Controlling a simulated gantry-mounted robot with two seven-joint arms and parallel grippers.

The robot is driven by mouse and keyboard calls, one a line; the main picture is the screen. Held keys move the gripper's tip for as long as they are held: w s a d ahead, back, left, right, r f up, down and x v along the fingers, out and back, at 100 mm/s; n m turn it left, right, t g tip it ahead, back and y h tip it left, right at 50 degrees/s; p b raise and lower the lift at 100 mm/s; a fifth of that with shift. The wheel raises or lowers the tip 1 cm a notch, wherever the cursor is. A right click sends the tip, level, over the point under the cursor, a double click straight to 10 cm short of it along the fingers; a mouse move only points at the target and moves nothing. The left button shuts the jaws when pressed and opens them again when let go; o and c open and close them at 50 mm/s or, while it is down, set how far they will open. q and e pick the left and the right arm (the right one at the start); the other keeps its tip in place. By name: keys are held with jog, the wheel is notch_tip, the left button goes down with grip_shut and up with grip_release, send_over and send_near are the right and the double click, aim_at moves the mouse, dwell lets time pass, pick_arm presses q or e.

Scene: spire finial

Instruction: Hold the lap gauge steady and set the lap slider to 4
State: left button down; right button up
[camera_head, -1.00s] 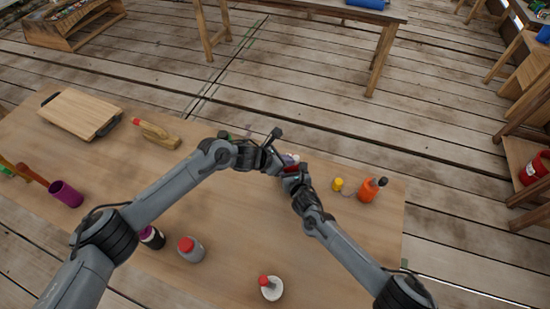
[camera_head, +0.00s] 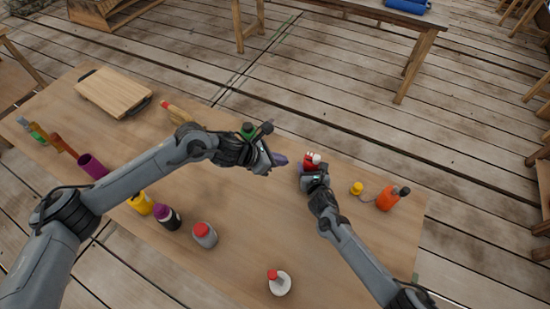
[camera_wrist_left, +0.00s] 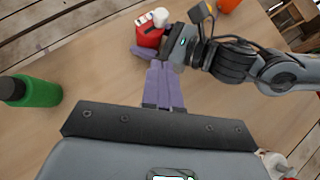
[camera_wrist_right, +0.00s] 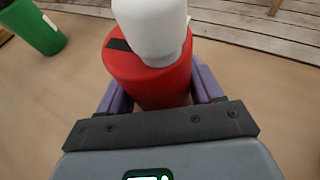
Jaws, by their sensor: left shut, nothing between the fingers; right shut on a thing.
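A red cylinder (camera_wrist_right: 150,80) with a white rounded top part (camera_wrist_right: 152,28) and a short black mark on its upper face appears to be the lap gauge. My right gripper (camera_head: 308,170) is shut on its red body, one purple finger on each side. The red and white thing also shows in the head view (camera_head: 312,160) and the left wrist view (camera_wrist_left: 149,34). My left gripper (camera_head: 282,160) is shut and empty, just left of the gauge. Its purple fingertips (camera_wrist_left: 163,66) point at it, near my right gripper. No number or slider setting is readable.
A green bottle (camera_head: 248,130) stands behind my left wrist. A yellow piece (camera_head: 357,188) and an orange bottle (camera_head: 388,199) lie to the right. A red-capped grey bottle (camera_head: 204,234) and a red-topped white piece (camera_head: 279,282) stand in front. The middle table surface is clear.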

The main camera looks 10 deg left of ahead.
pick_arm(q)
jog(key=shift+v, duration=0.95)
pick_arm(e)
jog(key=o, duration=1.2)
jog(key=shift+s, duration=0.1)
